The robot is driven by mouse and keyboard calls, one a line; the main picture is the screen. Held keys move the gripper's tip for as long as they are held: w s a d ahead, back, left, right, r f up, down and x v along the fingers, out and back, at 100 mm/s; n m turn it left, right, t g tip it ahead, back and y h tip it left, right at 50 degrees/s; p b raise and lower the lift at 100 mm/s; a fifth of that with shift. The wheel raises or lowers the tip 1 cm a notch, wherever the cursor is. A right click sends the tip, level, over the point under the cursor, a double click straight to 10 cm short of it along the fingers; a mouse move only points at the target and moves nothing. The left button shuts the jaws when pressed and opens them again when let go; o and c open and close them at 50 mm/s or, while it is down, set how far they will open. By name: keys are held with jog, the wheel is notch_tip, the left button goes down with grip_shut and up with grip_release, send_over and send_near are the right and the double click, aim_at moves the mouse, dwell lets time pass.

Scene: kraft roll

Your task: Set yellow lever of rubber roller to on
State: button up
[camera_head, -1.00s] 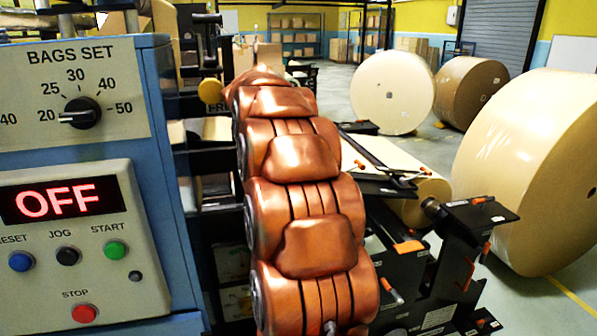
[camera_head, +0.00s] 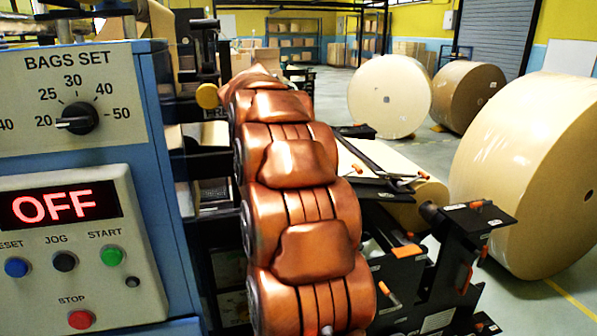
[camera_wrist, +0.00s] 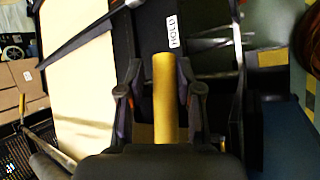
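A yellow bar (camera_wrist: 165,95), which looks like the lever, stands between the two dark fingers of my gripper (camera_wrist: 160,85) in the wrist view. The fingers are apart, with a gap at the bar's left; whether the right finger touches it I cannot tell. A white label, seemingly reading HOLD (camera_wrist: 172,31), lies beyond the bar's tip. In the head view my copper arm hides my gripper. A round yellow knob (camera_head: 207,96) shows left of the arm; I cannot tell whether it belongs to the same lever. The rubber roller is not clearly visible.
A blue machine cabinet with a control panel (camera_head: 150,235) showing OFF stands close at left. Black machine frames (camera_head: 425,262) with orange handles are right of my arm. Large paper rolls (camera_head: 540,180) stand on the floor at right. A pale sheet (camera_wrist: 80,70) is left of my gripper.

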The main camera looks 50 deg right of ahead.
jog(key=shift+w+r, duration=0.1)
jog(key=shift+r, duration=4.6)
jog(key=w+a+r+p, duration=0.1)
jog(key=a+r+p, duration=0.2)
jog(key=a+r, duration=0.2)
jog(key=shift+a, duration=1.1)
jog(key=shift+r+p, duration=0.1)
jog(key=shift+p, duration=0.55)
